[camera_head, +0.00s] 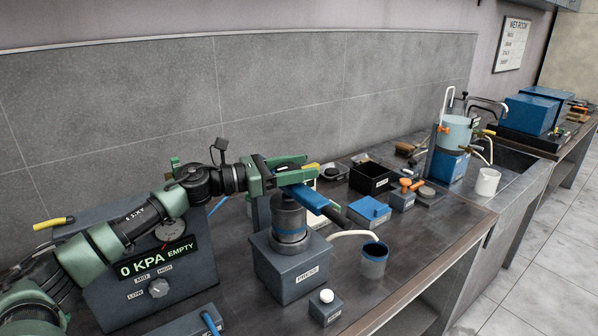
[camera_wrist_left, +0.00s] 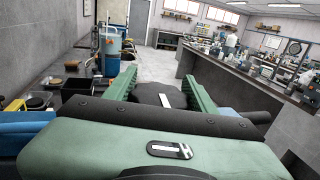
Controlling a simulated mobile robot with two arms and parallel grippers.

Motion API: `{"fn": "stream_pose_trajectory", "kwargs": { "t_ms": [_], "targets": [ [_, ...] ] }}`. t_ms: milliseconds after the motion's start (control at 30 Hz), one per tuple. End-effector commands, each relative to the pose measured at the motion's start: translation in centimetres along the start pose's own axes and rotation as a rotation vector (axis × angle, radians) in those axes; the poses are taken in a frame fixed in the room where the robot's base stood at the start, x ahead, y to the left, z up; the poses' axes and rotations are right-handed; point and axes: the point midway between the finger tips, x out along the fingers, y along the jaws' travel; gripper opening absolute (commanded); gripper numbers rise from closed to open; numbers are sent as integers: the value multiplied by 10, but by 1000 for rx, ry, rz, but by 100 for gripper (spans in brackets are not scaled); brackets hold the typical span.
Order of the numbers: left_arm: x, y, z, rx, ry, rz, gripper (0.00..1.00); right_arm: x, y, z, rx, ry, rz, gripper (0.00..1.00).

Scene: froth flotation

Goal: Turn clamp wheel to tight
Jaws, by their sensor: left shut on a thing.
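The press (camera_head: 291,262) is a dark grey box labelled PRESS with a dark cylinder (camera_head: 289,219) standing on it. My left gripper (camera_head: 296,172) is over the top of the press, its green fingers reaching to the right. In the left wrist view, a dark round wheel (camera_wrist_left: 160,94) with a pale mark, seemingly the clamp wheel, lies between the two fingers, which are shut on it. In the head view the fingers and a blue bar (camera_head: 318,203) largely hide the wheel, so its turned position cannot be read. My right gripper is in neither view.
A gauge box reading 0 KPA EMPTY (camera_head: 155,262) stands left of the press. A grey cup with a blue band (camera_head: 374,260) and a small box with a white knob (camera_head: 326,305) are at its right. Black (camera_head: 372,179) and blue (camera_head: 369,212) boxes stand behind.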

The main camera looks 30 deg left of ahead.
Motion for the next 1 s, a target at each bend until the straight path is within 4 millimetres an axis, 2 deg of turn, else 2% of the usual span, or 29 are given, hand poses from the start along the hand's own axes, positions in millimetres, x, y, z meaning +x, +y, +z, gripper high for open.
{"fn": "stream_pose_trajectory", "kwargs": {
  "t_ms": [267, 300, 333, 367, 733, 867, 1000],
  "targets": [
    [0, -1, -2, -3, 4, -3, 15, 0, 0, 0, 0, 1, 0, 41],
    [0, -1, -2, -3, 4, -3, 66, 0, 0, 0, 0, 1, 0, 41],
    [0, -1, -2, -3, 4, -3, 75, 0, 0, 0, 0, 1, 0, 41],
    [0, -1, -2, -2, 3, -3, 77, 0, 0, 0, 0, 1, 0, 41],
    [0, 0, 4, 1, 0, -1, 77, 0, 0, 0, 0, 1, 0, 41],
    [0, 0, 21, 6, -2, -1, 77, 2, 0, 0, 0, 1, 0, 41],
    [0, 0, 52, 7, -3, -1, 77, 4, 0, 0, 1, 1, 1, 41]
  ]
}}
